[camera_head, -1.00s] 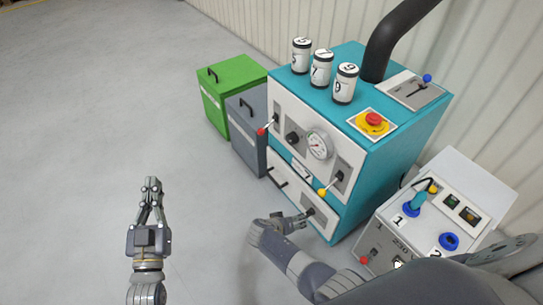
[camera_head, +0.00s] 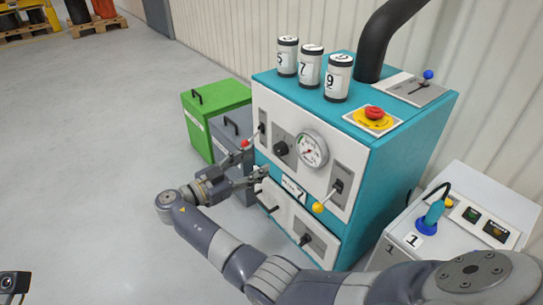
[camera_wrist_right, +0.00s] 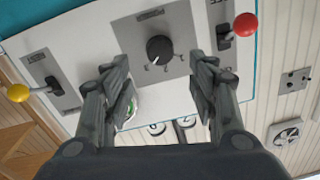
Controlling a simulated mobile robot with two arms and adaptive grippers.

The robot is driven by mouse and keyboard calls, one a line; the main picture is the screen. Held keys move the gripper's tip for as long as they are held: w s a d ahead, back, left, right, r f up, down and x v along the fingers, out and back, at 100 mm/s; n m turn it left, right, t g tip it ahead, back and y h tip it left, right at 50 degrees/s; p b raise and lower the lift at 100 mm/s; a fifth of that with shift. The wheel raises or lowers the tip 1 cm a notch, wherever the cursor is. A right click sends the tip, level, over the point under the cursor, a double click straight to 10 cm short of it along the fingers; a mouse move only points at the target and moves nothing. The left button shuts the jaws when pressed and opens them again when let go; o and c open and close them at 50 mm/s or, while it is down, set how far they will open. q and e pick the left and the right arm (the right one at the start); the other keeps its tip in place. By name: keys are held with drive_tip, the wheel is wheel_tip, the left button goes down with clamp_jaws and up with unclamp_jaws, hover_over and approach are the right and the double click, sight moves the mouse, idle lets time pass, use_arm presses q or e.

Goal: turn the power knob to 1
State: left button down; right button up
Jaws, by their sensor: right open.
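The black power knob (camera_head: 281,148) sits on a grey plate on the white front of the teal machine, left of a round gauge. In the right wrist view the knob (camera_wrist_right: 159,48) is ahead of the fingers, between and beyond them, with small marks around it. My right gripper (camera_head: 256,163) is open, in front of the panel below and left of the knob. In the wrist view its two fingers (camera_wrist_right: 160,85) are spread, with nothing seen between them. They appear apart from the knob. Only a part of my left wrist shows at the lower left edge; its fingers are out of view.
A red-tipped lever (camera_head: 246,143) and a yellow-tipped lever (camera_head: 318,208) stick out on either side of the knob. The gauge (camera_head: 310,149) is close by. A lower drawer knob (camera_head: 305,239), green bin (camera_head: 212,108) and grey control box (camera_head: 470,215) are nearby.

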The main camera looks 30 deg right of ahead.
sight(277, 152)
drive_tip(key=d, duration=0.5)
drive_tip(key=w+d+b, duration=0.1)
drive_tip(key=d, duration=0.1)
drive_tip(key=shift+d, duration=0.35)
drive_tip(key=shift+c, duration=0.5)
drive_tip(key=c, duration=1)
